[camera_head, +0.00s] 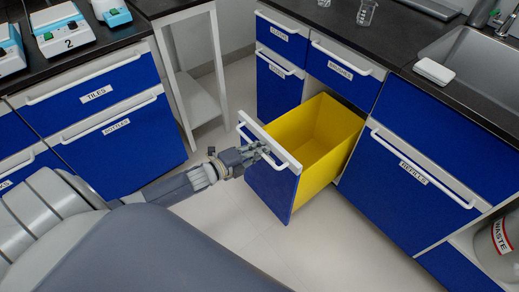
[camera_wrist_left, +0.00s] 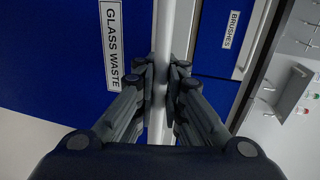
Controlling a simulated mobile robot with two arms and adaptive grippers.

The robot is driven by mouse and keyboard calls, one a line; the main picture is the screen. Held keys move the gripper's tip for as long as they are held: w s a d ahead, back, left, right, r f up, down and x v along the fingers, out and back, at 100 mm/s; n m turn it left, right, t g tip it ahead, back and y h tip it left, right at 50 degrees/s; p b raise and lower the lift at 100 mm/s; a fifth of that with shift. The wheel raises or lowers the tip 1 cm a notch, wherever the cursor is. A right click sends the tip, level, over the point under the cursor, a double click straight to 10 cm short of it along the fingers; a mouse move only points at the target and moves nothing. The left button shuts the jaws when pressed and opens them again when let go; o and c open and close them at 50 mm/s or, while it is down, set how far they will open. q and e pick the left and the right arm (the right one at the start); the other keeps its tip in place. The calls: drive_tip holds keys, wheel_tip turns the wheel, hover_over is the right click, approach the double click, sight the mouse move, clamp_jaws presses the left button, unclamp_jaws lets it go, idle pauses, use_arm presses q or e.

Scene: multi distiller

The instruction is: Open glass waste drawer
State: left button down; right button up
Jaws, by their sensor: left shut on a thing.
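The glass waste drawer (camera_head: 268,183) has a blue front and a yellow bin inside. It stands pulled out well from the cabinet, and the bin looks empty. My left gripper (camera_head: 265,152) is at the drawer's white handle. In the left wrist view, the gripper's two fingers (camera_wrist_left: 168,85) are shut on the white handle (camera_wrist_left: 163,40), one on each side. The label "GLASS WASTE" (camera_wrist_left: 112,42) shows on the drawer front beside them. My right gripper is not in view.
Closed drawers labelled brushes (camera_head: 342,70) and refills (camera_head: 415,175) flank the open one. A white shelf stand (camera_head: 197,95) and a bottles drawer (camera_head: 120,140) stand to the left. A sink (camera_head: 475,65) is on the right counter. Pale floor (camera_head: 260,245) is clear in front.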

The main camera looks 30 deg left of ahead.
use_arm(q)
drive_tip(key=c, duration=1.7)
unclamp_jaws()
drive_tip(key=v, duration=1.2)
drive_tip(key=shift+d, duration=0.1)
